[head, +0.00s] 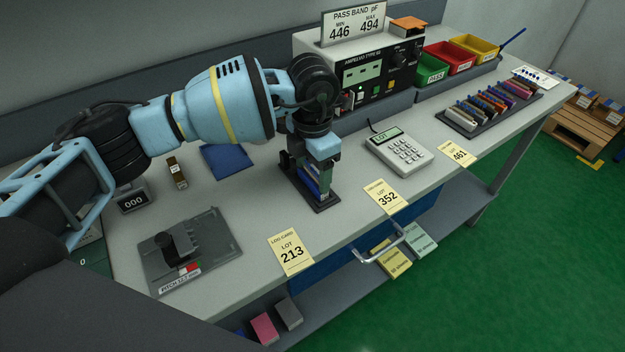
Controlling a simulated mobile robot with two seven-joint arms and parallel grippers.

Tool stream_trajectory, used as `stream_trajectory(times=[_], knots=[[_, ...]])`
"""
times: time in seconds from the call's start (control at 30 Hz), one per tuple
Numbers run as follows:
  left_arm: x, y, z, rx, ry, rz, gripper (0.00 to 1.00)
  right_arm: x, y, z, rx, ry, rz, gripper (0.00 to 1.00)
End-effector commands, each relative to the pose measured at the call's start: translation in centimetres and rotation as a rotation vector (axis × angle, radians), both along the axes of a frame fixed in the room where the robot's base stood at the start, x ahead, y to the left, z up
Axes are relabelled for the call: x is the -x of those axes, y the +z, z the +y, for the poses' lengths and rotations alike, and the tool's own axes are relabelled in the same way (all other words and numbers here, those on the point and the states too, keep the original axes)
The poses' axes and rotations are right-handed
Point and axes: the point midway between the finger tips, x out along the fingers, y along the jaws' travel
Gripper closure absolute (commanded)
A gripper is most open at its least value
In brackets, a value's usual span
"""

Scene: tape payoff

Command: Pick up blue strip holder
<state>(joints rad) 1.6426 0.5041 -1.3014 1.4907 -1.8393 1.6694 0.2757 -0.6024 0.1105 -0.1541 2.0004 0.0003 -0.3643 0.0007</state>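A blue strip holder (309,180) stands upright in a small black stand (323,207) near the middle of the bench. My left gripper (312,168) points down right at it, with its fingers around or against the upper part. The gripper and wrist hide much of the holder's top, and I cannot tell whether the fingers are closed on it. The holder's foot is still at the stand. My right gripper is not in view.
A grey pitch fixture (210,258) lies front left, with a flat blue pad (226,160) behind. A keypad box (400,152) stands right of the stand. The tester (350,62) is behind it. Lot cards (290,252) line the front edge. A rack (490,108) of coloured strips is far right.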

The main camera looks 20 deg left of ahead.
Motion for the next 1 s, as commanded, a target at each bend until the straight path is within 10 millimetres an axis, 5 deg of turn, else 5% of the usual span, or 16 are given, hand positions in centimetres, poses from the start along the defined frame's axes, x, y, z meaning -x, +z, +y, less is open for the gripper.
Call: stream_trajectory(times=[0.23, 0.57, 0.87, 1.0], knots=[[0.0, 0.0, 0.0, 0.0, 0.0, 0.0, 0.64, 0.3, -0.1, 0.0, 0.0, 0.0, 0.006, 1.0], [0.0, 0.4, 0.0, 0.001, 0.0, -0.001, 0.65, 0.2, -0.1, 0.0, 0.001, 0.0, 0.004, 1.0], [-0.1, 3.6, 0.0, 0.002, 0.0, -0.002, 0.65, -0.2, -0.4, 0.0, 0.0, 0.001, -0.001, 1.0], [2.5, 3.8, -0.4, 0.0, -0.005, 0.0, 0.65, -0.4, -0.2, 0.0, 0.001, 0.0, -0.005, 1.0]])
